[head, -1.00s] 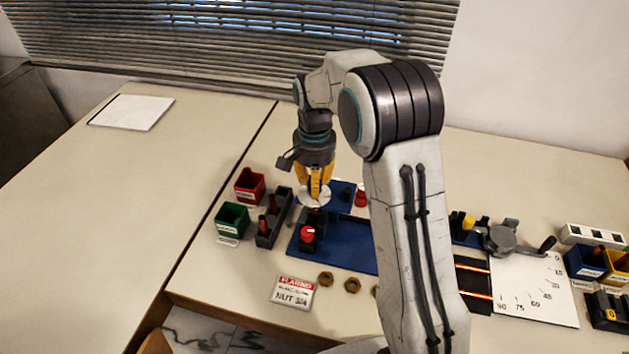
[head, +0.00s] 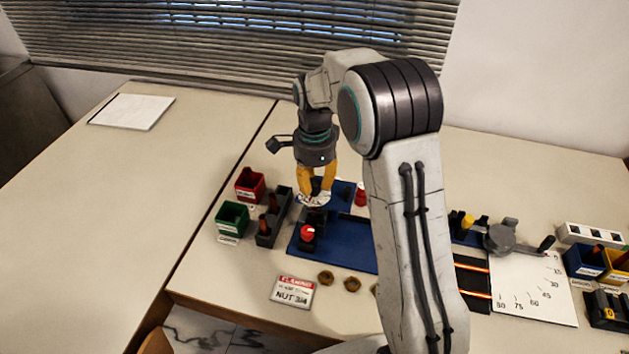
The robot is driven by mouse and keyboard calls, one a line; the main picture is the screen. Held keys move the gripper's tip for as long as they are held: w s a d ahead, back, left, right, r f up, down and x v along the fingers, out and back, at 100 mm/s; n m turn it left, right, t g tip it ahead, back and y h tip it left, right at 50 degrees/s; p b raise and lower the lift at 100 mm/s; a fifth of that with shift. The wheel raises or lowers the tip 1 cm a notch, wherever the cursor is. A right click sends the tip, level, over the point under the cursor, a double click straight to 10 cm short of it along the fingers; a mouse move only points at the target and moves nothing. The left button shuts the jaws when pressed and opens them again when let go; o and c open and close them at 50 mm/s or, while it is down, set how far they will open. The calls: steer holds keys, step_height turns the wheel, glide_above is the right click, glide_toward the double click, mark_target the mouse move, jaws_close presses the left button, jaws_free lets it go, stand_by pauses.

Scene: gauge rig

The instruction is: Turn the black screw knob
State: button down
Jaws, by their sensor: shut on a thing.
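My gripper (head: 315,190) points straight down over the blue fixture plate (head: 352,238), left of my arm's upright link. Its two yellow fingers are closed around the small black screw knob (head: 317,185), which is mostly hidden between them. A pale round disc (head: 313,200) lies just below the fingertips, above a dark block on the plate. How far the knob is turned cannot be told.
A red knob (head: 307,233) stands in front of the gripper. Red (head: 250,184) and green (head: 232,218) bins and a dark rack (head: 268,232) are on the left. Brass nuts (head: 352,284) and a sign (head: 294,291) lie in front. An angle chart (head: 530,290) is at right.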

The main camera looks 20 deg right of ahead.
mark_target(314, 182)
steer(key=shift+s+f+m, duration=0.1)
steer(key=shift+m, duration=0.2)
steer(key=c, duration=0.9)
jaws_free()
steer(key=shift+r, duration=0.2)
step_height(314, 182, up, 12)
steer(key=shift+f, duration=0.1)
stand_by(0.4)
